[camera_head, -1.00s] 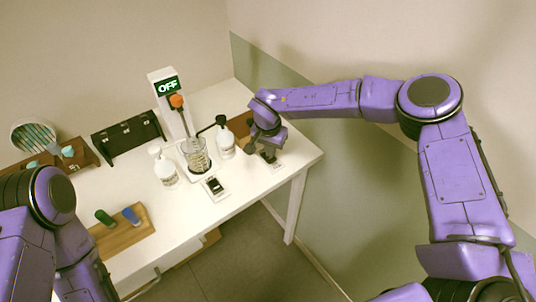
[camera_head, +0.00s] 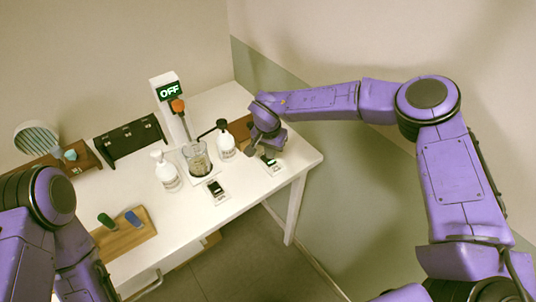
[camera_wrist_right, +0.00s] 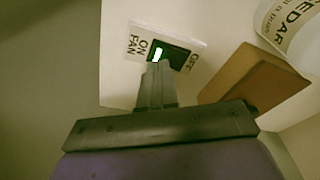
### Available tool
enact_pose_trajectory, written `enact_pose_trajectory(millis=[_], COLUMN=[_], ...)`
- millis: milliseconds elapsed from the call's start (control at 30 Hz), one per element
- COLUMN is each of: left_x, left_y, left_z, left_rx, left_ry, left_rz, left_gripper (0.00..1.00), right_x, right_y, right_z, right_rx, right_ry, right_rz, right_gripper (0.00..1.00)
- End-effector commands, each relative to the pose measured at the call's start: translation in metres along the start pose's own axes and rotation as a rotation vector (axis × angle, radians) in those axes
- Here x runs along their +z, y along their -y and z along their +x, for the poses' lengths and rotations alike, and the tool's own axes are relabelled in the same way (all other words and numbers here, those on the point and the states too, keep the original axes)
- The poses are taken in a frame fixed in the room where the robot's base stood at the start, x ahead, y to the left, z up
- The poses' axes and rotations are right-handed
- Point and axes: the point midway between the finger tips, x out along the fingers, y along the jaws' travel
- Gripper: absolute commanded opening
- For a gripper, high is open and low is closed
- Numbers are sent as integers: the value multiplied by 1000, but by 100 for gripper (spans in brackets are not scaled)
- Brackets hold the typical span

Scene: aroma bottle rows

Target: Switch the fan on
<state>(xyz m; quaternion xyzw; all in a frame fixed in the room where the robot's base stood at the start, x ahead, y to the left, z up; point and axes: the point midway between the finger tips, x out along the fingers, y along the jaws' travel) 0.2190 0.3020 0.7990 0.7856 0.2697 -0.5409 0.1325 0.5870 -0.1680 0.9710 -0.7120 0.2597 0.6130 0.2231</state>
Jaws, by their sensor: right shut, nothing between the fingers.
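The fan (camera_head: 37,138) stands at the table's far left in the head view, with a round pale face. The fan switch (camera_head: 271,165) is a small white plate with a dark rocker near the table's right edge. In the right wrist view the switch plate (camera_wrist_right: 168,46) reads "ON", "FAN" and "OFF", and a green strip is lit toward the ON side. My right gripper (camera_wrist_right: 158,68) is shut and empty, its tips over the rocker's near edge; contact is unclear. It also shows above the switch in the head view (camera_head: 260,152). My left gripper is out of view.
A second switch plate (camera_head: 215,191) lies left of the fan switch. A glass beaker (camera_head: 197,160) stands under a stirrer post (camera_head: 165,90) reading "OFF". White bottles (camera_head: 226,141) stand close by. A wooden block (camera_wrist_right: 255,80) is beside my right gripper.

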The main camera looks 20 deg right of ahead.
Motion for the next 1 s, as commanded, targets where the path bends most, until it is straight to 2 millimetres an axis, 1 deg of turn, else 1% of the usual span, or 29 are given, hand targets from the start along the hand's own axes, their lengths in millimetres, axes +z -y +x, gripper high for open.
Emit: enact_pose_trajectory(millis=[33,300,367,500,567,1000], left_x=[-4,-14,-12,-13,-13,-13], left_y=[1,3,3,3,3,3], left_z=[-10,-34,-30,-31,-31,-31], left_rx=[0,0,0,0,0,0], left_ry=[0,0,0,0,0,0], left_rz=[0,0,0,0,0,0], left_gripper=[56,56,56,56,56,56], right_x=[-2,-5,-6,-8,-8,-8], right_y=[0,0,0,0,0,0], right_z=[-11,-36,-38,-50,-52,-52], right_rx=[0,0,-2,0,0,0], right_ry=[0,0,-1,0,0,0], right_rz=[0,0,1,0,-1,0], right_gripper=[0,0,0,0,0,0])
